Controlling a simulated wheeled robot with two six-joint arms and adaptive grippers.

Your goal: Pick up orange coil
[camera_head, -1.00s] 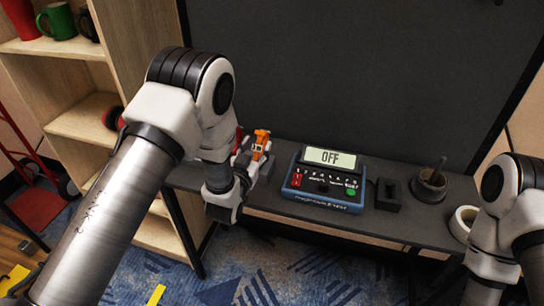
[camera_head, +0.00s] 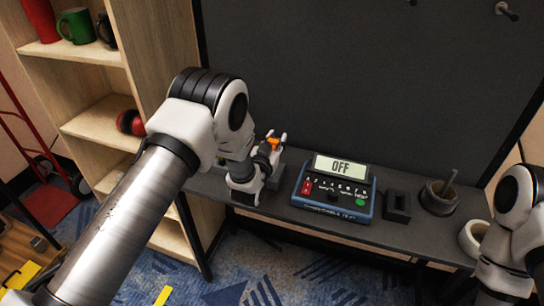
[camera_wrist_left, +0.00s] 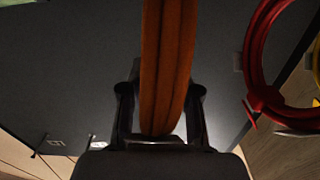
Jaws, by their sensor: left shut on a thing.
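The orange coil (camera_wrist_left: 168,60) stands large between the fingers of my left gripper (camera_wrist_left: 160,112) in the left wrist view. The gripper is shut on it, and its lower end lies between the two dark fingers. In the head view only a small bit of the orange coil (camera_head: 273,144) shows at my left gripper (camera_head: 277,142), at the left end of the dark desk (camera_head: 330,222). My right arm is at the right edge; its gripper is out of view.
A red coil (camera_wrist_left: 251,50) hangs right of the orange one in the left wrist view, with a yellow coil (camera_wrist_left: 317,68) at the edge. A blue meter (camera_head: 333,197) reading OFF, a dark cup (camera_head: 437,200) and a tape roll (camera_head: 470,238) stand on the desk. Wooden shelves (camera_head: 100,125) are left.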

